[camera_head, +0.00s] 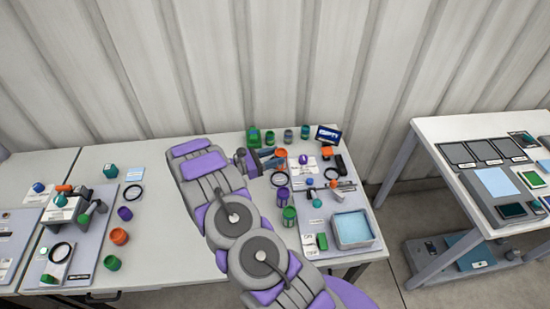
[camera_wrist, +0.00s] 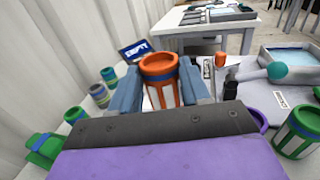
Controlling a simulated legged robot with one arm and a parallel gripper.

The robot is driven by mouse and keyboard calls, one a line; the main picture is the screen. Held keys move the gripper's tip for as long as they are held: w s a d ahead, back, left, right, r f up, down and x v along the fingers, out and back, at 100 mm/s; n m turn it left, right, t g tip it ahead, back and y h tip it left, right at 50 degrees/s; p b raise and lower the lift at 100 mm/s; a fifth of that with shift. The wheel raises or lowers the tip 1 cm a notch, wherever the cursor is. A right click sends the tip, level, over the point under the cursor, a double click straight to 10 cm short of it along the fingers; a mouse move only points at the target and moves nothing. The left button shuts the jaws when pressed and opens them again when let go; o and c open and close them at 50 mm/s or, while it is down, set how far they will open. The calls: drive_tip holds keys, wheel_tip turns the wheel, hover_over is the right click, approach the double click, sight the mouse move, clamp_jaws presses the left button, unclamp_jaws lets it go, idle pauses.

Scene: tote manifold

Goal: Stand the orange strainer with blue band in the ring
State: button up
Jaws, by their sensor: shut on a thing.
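The orange strainer with a blue band (camera_wrist: 160,68) is upright between my gripper's blue-grey fingers (camera_wrist: 163,88) in the wrist view. My gripper (camera_head: 270,158) is shut on it at the back of the table in the head view, where the strainer (camera_head: 281,153) shows small and partly covered. I cannot tell which ring is meant. The strainer's lower part is hidden in the wrist view.
Several green and grey containers (camera_head: 288,135) stand along the back edge beside a dark "EMPTY" sign (camera_head: 328,134). A purple cup (camera_head: 282,194) and a green strainer (camera_head: 289,216) stand in front. A blue-filled tray (camera_head: 372,241) sits at the right front.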

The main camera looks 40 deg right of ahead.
drive_tip(key=shift+s+d+f+b, duration=0.15)
drive_tip(key=shift+f+b, duration=1.25)
drive_tip(key=shift+f, duration=0.75)
drive_tip(key=shift+f+p, duration=0.4)
drive_tip(key=shift+f, duration=1.3)
drive_tip(key=o, duration=1.1)
